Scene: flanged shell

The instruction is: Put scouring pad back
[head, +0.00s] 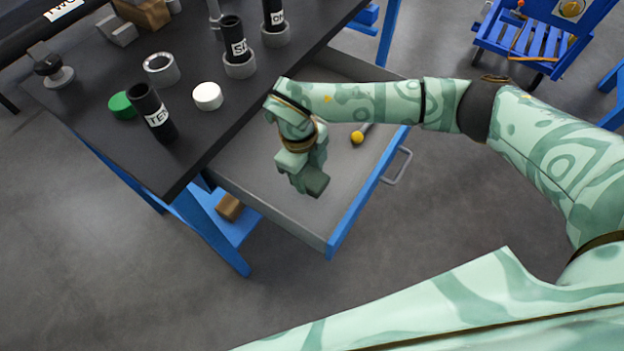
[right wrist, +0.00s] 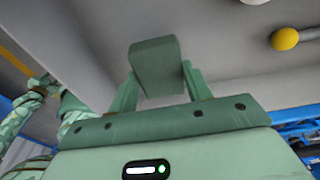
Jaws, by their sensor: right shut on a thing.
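The scouring pad (head: 315,183) is a dark green block. My right gripper (head: 303,168) is shut on it and holds it over the open grey drawer (head: 255,185). In the right wrist view the pad (right wrist: 155,65) sits between the two fingers of my right gripper (right wrist: 158,88), sticking out past their tips. The drawer floor shows behind it. I cannot tell exactly how high the pad is above the drawer floor.
A yellow-ended tool (head: 358,137) lies in the drawer, right of my gripper. The dark tabletop (head: 190,150) borders the drawer on the left. On it stand black labelled cylinders (head: 152,112), a white round piece (head: 208,96), a green disc (head: 122,106) and metal rings (head: 161,68).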

